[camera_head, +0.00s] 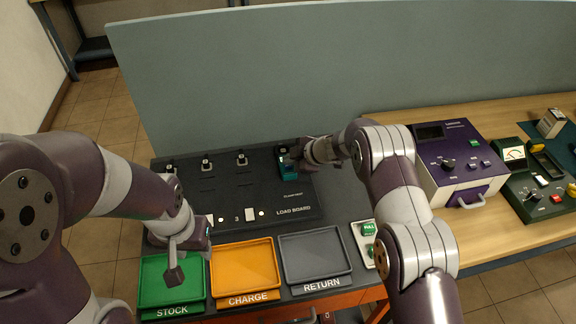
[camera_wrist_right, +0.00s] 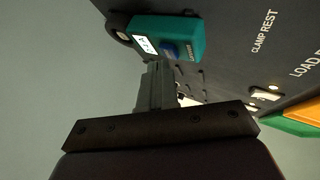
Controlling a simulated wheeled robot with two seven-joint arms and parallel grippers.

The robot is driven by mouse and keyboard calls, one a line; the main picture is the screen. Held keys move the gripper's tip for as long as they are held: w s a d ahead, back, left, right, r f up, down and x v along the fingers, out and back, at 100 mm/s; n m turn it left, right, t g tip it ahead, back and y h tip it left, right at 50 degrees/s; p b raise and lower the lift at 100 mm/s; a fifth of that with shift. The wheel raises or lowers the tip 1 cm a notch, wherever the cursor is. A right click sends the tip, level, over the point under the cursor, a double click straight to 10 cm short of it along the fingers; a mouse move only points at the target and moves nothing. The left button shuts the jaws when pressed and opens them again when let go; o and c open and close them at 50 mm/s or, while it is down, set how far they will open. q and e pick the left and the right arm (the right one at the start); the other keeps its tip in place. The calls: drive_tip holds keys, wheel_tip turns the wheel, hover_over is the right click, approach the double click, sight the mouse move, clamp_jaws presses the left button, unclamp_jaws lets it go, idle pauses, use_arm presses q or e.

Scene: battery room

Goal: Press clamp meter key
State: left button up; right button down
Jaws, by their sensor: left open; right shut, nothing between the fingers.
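The clamp meter (camera_head: 289,172) is a teal block at the clamp rest, on the right part of the black load board (camera_head: 225,210). In the right wrist view the clamp meter (camera_wrist_right: 184,27) shows a small white display (camera_wrist_right: 145,44) and a blue key (camera_wrist_right: 172,51). My right gripper (camera_head: 297,157) is shut and empty, close beside the meter. Its fingertips (camera_wrist_right: 158,66) appear just short of the blue key; I cannot tell whether they touch it. My left gripper (camera_head: 190,263) is open and empty above the front trays.
Green stock (camera_head: 148,291), orange charge (camera_head: 246,292) and grey return (camera_head: 318,286) trays line the bench front. Green buttons (camera_head: 368,229) sit right of them. A purple instrument (camera_head: 465,185) and a green meter panel (camera_head: 530,205) stand at right. A grey partition (camera_head: 300,80) rises behind.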

sight(290, 169)
drive_tip(key=shift+f, duration=0.35)
idle(0.8)
drive_tip(key=shift+r+p, duration=0.7)
drive_tip(key=shift+r, duration=0.1)
wheel_tip(290, 169, up, 5)
drive_tip(key=p, duration=0.5)
idle(0.5)
